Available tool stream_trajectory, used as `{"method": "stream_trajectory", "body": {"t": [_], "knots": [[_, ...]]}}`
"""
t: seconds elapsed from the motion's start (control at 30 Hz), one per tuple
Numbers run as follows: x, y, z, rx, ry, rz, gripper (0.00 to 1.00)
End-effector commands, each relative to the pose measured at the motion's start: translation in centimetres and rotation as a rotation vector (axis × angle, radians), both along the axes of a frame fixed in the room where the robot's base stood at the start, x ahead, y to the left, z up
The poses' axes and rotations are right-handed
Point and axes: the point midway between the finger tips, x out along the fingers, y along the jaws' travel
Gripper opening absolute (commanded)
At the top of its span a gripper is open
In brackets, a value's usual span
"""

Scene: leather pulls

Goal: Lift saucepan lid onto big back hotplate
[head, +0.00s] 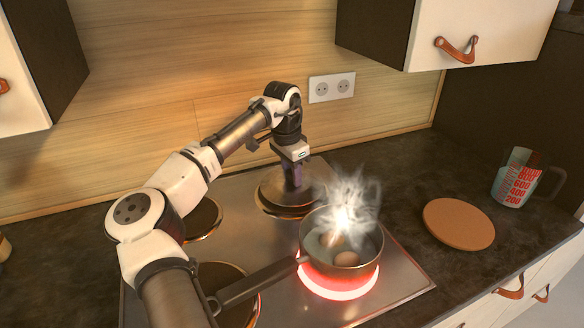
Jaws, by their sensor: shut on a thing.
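My gripper (293,180) points down over the big back hotplate (272,211) and is shut on the saucepan lid (276,189), a dark, brownish-metal disc. The fingers hide the lid's knob. The lid is over the hotplate, low and nearly level; I cannot tell whether it touches the plate. The saucepan (316,222) stands uncovered on the glowing red front right hotplate (340,289). Eggs (346,258) lie in its water and white steam rises from it. Its dark handle (256,283) points to the lower left.
Two more hotplates lie on the left, a back one (204,219) and a front one (229,285) under the pan handle. A round cork mat (458,224) and a measuring jug (517,178) stand on the right counter. An upper cabinet (475,35) overhangs at the right.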

Motion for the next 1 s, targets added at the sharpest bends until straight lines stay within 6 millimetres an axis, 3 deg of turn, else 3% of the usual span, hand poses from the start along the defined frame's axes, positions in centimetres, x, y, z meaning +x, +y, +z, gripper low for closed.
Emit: {"method": "stream_trajectory", "body": {"t": [0.17, 0.2, 0.4, 0.67, 1.0], "knots": [[0.0, 0.0, 0.0, 0.001, -0.001, 0.000, 0.04], [0.0, 0.0, 0.0, 0.001, -0.001, 0.000, 0.32], [0.0, 0.0, 0.0, 0.001, -0.001, 0.000, 0.56], [0.0, 0.0, 0.1, 0.001, 0.001, 0.000, 0.56], [0.0, 0.0, 2.9, -0.001, 0.001, 0.001, 0.56]]}}
